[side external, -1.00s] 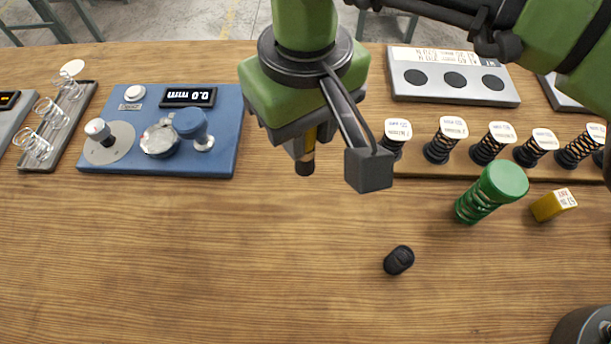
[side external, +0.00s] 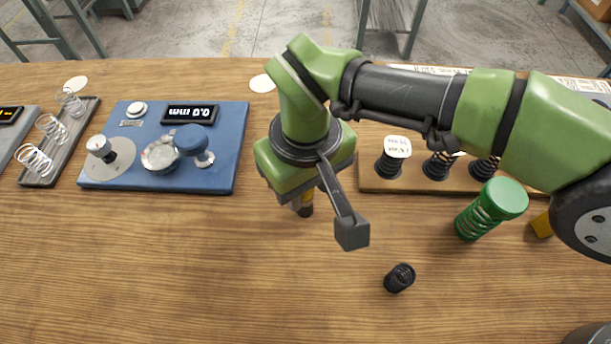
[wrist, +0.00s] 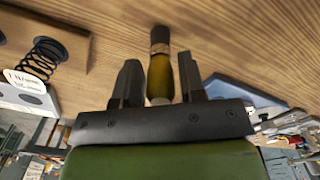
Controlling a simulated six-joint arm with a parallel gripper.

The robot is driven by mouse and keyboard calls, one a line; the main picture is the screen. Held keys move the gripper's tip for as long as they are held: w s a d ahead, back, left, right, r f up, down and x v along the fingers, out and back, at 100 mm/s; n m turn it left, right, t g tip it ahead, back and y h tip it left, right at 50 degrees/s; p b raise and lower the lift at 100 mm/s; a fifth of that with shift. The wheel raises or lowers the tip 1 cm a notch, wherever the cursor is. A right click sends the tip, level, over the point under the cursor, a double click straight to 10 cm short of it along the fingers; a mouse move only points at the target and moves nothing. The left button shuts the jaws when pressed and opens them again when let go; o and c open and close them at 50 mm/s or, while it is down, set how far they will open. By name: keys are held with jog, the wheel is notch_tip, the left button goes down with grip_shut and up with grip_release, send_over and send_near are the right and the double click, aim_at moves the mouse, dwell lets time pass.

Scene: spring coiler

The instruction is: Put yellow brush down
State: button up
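My gripper (wrist: 158,85) is at the middle of the wooden table, pointing down, with its two dark fingers on either side of the yellow brush (wrist: 160,75). The brush's yellow handle sits between the fingers, close to both, and its dark tip points away from the palm. In the side external view the brush (side external: 305,203) shows below my gripper, roughly upright with its dark end down; its upper part is hidden. I cannot tell whether its tip touches the table.
The blue gauge base (side external: 215,165) stands to the left, beside a grey tray (side external: 42,170) of springs. A wooden rack (side external: 410,187) of black springs is at the right. The front left table (side external: 150,270) is clear.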

jog(key=shift+o, duration=0.9)
jog(key=shift+r, duration=0.1)
